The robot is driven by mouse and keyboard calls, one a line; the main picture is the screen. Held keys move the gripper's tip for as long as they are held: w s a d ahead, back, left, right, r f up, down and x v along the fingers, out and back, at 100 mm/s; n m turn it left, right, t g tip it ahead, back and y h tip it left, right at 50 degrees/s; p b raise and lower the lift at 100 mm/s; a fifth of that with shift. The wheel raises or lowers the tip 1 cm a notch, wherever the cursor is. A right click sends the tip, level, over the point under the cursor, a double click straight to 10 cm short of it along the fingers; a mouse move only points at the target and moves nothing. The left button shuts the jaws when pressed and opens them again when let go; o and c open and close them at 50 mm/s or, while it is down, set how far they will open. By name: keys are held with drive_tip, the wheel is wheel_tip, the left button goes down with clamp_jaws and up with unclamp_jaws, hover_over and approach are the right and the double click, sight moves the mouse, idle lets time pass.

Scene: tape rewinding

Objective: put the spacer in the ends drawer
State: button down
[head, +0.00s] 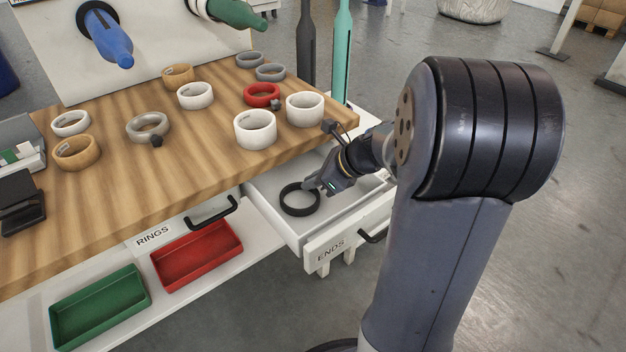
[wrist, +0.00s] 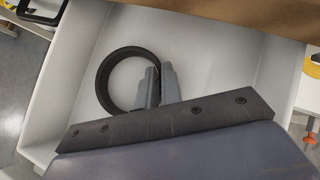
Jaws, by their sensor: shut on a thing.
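The spacer is a black ring (head: 300,199) inside the open ends drawer (head: 262,192), whose front carries the label ENDS. My gripper (head: 318,186) reaches down into the drawer and is shut on the ring's right side. In the wrist view the spacer (wrist: 105,78) shows between and left of the two grey fingers of my gripper (wrist: 160,82). The pale floor of the drawer (wrist: 215,70) lies behind it. I cannot tell whether the spacer touches the floor of the drawer.
The wooden tabletop (head: 200,165) overhangs the drawer's back and holds several rings and tape rolls. A shut drawer labelled RINGS (head: 153,236) is to the left. A red tray (head: 197,254) and a green tray (head: 98,306) stand on the lower shelf.

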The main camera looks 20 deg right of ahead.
drive_tip(key=c, duration=1.5)
unclamp_jaws()
drive_tip(key=p+v, duration=0.3)
drive_tip(key=v, duration=0.7)
drive_tip(key=shift+s+d+r, duration=0.15)
drive_tip(key=shift+r, duration=0.15)
